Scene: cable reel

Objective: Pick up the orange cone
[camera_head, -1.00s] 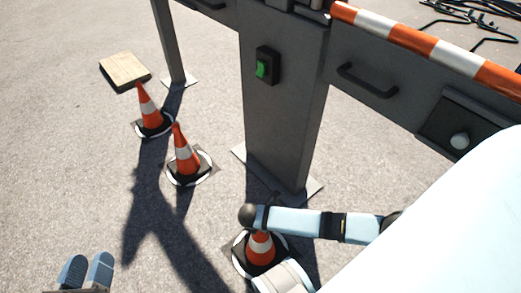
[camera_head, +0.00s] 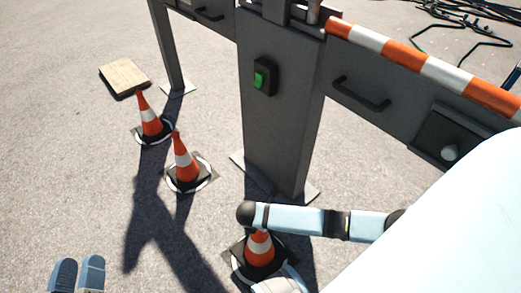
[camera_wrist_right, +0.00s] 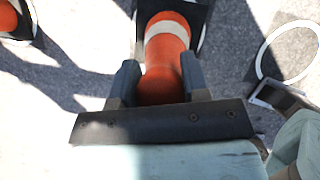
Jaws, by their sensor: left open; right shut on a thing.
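An orange cone with a white band and black square base (camera_head: 260,243) is at the lower middle of the head view. It also shows between the fingers in the right wrist view (camera_wrist_right: 164,55). My right gripper (camera_wrist_right: 160,70) is shut on this cone, a finger on each side of its orange body. In the right wrist view an empty white ring (camera_wrist_right: 262,52) on the ground lies to the right of the cone, and the cone seems clear of it. My left gripper (camera_head: 78,274) is open and empty at the lower left.
Two more orange cones (camera_head: 186,168) (camera_head: 149,122) stand in white rings to the left. A wooden-topped block (camera_head: 124,73) lies behind them. A grey post (camera_head: 275,130) with a green switch (camera_head: 260,79) and a striped bar (camera_head: 405,55) stand close by. Open ground lies left.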

